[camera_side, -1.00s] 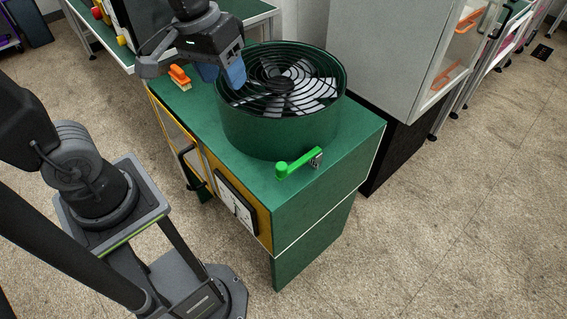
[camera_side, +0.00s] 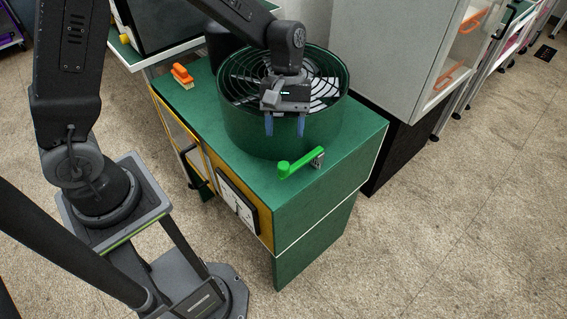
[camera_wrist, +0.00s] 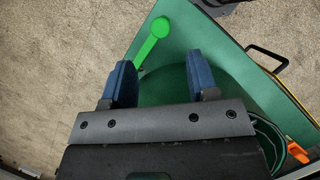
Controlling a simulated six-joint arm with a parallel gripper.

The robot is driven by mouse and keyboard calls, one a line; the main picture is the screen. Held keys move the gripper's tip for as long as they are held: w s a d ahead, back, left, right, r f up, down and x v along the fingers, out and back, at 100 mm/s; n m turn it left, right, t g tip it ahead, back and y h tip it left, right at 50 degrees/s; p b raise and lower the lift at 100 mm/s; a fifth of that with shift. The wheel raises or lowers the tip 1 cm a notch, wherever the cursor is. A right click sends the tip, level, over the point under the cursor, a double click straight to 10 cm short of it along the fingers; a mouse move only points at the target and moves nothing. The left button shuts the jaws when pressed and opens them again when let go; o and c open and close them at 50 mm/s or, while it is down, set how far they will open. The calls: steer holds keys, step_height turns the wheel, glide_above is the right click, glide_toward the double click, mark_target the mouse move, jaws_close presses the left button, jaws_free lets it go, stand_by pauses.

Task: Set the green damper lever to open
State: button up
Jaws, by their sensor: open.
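The green damper lever (camera_side: 301,162) is a bright green bar with a round knob at its left end. It is joined to a small metal pivot at the right, on the green cabinet top in front of the round fan housing (camera_side: 262,132). In the wrist view the lever (camera_wrist: 151,44) lies ahead of the fingers, its knob pointing away. My gripper (camera_side: 285,126) is open, with two blue fingers pointing down in front of the fan housing, above and behind the lever. In the wrist view the open gripper (camera_wrist: 161,82) is empty. The left finger hides the lever's near end.
The green cabinet (camera_side: 340,165) has a gauge panel (camera_side: 237,202) on its front and a black handle at its left. An orange-handled brush (camera_side: 182,75) lies on the top's far left. A grey cabinet (camera_side: 385,60) stands close behind on the right.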

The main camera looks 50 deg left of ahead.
mark_target(284, 164)
steer(key=x, duration=0.9)
steer(key=shift+f, duration=0.1)
steer(key=shift+c, duration=0.2)
jaws_close()
